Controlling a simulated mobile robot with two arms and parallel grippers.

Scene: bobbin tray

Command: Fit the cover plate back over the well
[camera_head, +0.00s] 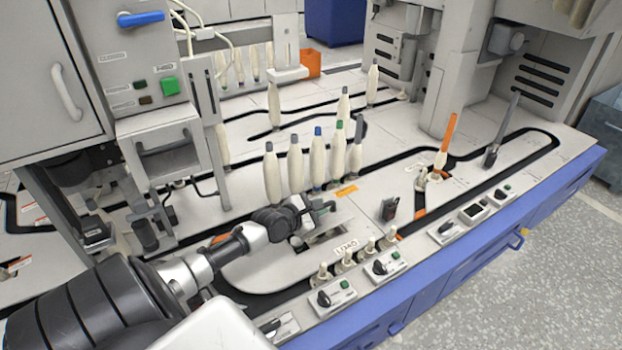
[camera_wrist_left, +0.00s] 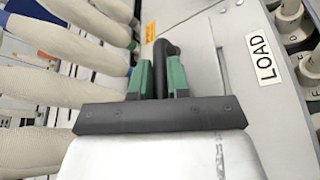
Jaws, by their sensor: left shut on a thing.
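My left gripper (camera_head: 322,208) is over the front deck, just behind the LOAD label. In the left wrist view its green-padded fingers (camera_wrist_left: 161,76) are shut on a black bent handle (camera_wrist_left: 166,50). The light grey cover plate (camera_wrist_left: 196,50) shows beneath and beside the handle. In the head view a dark gap, apparently the well (camera_head: 328,235), shows below the gripper, partly hidden by it. I cannot tell whether the plate is seated or raised. My right gripper is not in view.
Several white bobbins (camera_head: 296,178) stand close behind the gripper. Short pegs (camera_head: 345,258) and switch boxes (camera_head: 337,294) line the front edge. A LOAD label (camera_wrist_left: 262,57) lies beside the plate.

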